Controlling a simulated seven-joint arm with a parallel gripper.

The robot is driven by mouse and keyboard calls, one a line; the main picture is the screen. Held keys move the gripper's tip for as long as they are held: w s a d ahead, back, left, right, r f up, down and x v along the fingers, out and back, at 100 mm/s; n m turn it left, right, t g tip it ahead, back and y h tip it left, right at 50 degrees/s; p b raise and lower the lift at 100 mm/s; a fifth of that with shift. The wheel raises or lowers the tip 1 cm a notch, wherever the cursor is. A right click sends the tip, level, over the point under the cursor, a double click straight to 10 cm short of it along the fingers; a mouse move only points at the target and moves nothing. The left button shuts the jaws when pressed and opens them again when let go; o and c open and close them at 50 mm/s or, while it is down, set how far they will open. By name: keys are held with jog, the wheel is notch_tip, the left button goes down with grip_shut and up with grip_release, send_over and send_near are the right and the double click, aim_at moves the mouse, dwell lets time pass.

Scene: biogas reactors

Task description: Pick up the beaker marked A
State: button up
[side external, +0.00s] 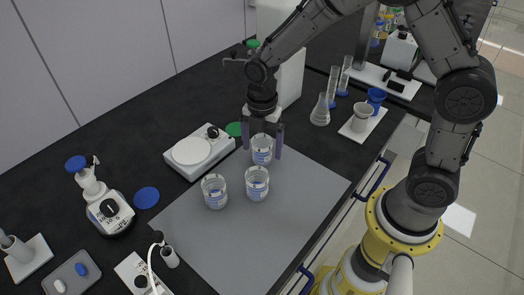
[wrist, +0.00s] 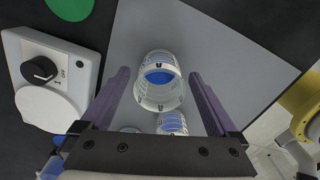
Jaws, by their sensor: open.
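Three clear glass beakers with blue and white markings stand on the grey mat (side external: 290,220). The far beaker (side external: 262,156) is under my gripper (side external: 262,150). A second beaker (side external: 257,190) stands nearer the front, and a third beaker (side external: 214,196) is to its left. My gripper is open and points down, with one finger on each side of the far beaker. In the wrist view this beaker (wrist: 160,92) shows between the two purple fingers, with a gap on both sides. Another beaker (wrist: 172,124) shows behind it, near the gripper body. I cannot read which beaker carries the A.
A white hotplate stirrer (side external: 196,152) stands left of the far beaker, close to my gripper. A green disc (side external: 234,129) lies behind it. A flask (side external: 321,112) and tall cylinders stand at the back right. The mat's front right part is clear.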

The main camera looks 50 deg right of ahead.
jog(key=shift+f, duration=0.2)
jog(key=c, duration=1.5)
jog(key=shift+r, duration=0.15)
